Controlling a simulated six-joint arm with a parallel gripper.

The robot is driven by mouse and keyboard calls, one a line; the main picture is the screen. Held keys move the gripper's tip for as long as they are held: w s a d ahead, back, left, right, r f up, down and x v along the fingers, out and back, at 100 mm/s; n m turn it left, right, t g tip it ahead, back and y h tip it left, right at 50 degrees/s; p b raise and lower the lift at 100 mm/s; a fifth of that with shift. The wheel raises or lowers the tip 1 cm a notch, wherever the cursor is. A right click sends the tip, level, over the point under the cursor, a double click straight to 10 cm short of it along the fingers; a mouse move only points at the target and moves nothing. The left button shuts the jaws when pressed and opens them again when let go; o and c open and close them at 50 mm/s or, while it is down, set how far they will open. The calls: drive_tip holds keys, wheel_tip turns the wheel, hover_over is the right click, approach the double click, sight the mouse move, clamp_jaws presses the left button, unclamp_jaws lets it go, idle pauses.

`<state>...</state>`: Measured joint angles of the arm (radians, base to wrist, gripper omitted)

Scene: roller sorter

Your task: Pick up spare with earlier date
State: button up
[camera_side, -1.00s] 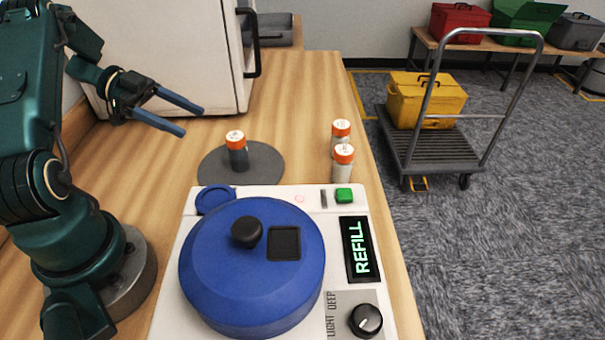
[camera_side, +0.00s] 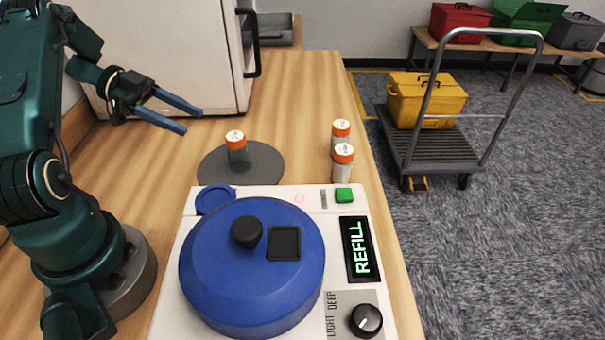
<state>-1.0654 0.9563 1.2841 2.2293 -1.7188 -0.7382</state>
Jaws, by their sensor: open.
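Two spare bottles with orange-rimmed white caps stand upright at the right edge of the wooden counter: a rear spare (camera_side: 340,131) and a front spare (camera_side: 343,166). The front one partly hides the rear one. Any dates on them are too small to read. My gripper (camera_side: 194,122) is open and empty, in the air to the upper left of the disc, apart from all bottles.
A white machine with a blue domed lid (camera_side: 210,265) fills the front of the counter. Its display (camera_side: 361,249) reads REFILL, beside a green button (camera_side: 343,195) and a dial (camera_side: 366,320). A white cabinet (camera_side: 170,40) stands behind my gripper. Counter between disc and spares is clear.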

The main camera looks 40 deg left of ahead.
wheel_tip(320, 180, up, 5)
wheel_tip(320, 180, up, 4)
drive_tip(key=n+t+y, duration=0.7)
drive_tip(key=n+t, duration=0.1)
drive_tip(key=t, duration=0.1)
hover_over(333, 136)
drive_tip(key=s+a, duration=0.3)
drive_tip(key=f, duration=0.3)
drive_tip(key=s+d+f+n+g+y, duration=0.1)
drive_tip(key=f, duration=0.3)
drive_tip(key=s+d+f+n+g+y, duration=0.1)
drive_tip(key=f, duration=0.3)
drive_tip(key=shift+s+d+f, duration=0.1)
drive_tip(key=shift+d+f, duration=0.05)
drive_tip(key=shift+f, duration=0.45)
drive_tip(key=shift+w+d+f, duration=0.1)
drive_tip(key=shift+w+f, duration=0.1)
drive_tip(key=shift+w, duration=0.15)
drive_tip(key=shift+x, duration=3.35)
drive_tip(key=shift+r, duration=0.1)
clamp_jaws()
